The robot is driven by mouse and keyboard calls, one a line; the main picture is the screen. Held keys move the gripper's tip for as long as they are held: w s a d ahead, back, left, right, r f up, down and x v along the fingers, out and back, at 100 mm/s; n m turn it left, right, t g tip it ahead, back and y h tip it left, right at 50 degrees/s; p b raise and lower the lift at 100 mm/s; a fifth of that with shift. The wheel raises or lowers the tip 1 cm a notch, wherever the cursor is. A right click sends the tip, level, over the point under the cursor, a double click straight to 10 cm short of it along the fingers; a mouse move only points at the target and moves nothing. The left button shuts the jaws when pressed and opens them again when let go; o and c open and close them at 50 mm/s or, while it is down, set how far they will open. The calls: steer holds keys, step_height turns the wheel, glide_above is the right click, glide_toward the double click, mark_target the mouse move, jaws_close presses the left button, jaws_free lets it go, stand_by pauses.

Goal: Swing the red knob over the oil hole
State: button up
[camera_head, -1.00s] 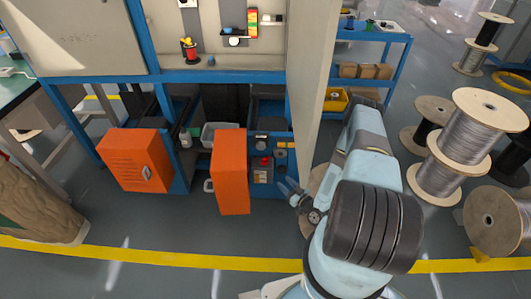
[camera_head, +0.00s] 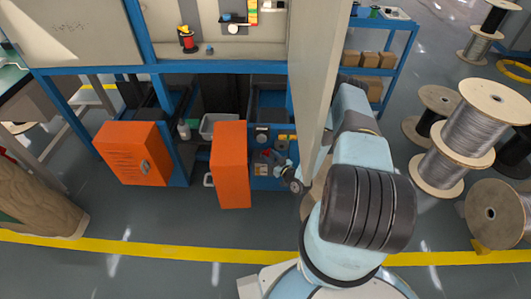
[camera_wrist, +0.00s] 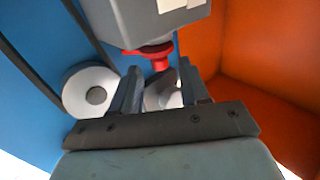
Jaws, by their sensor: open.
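In the wrist view, the red knob (camera_wrist: 160,58) hangs on the underside of a grey block (camera_wrist: 150,22), with a red flange above it. My gripper (camera_wrist: 160,78) is open and empty. Its two fingers point at the knob, one on either side of its lower end; I cannot tell whether they touch it. In the head view my gripper (camera_head: 274,158) is at the front of the blue cabinet (camera_head: 262,183), covering part of the panel there. I cannot make out the oil hole.
An orange door (camera_head: 230,165) stands open just left of my gripper and fills the wrist view's right side. A pale round disc (camera_wrist: 91,92) is on the blue wall. A tall beige panel (camera_head: 320,80) stands close to my arm. Cable spools (camera_head: 478,120) are at right.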

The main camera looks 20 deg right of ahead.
mark_target(267, 153)
steer(key=shift+x, duration=1.95)
jaws_close()
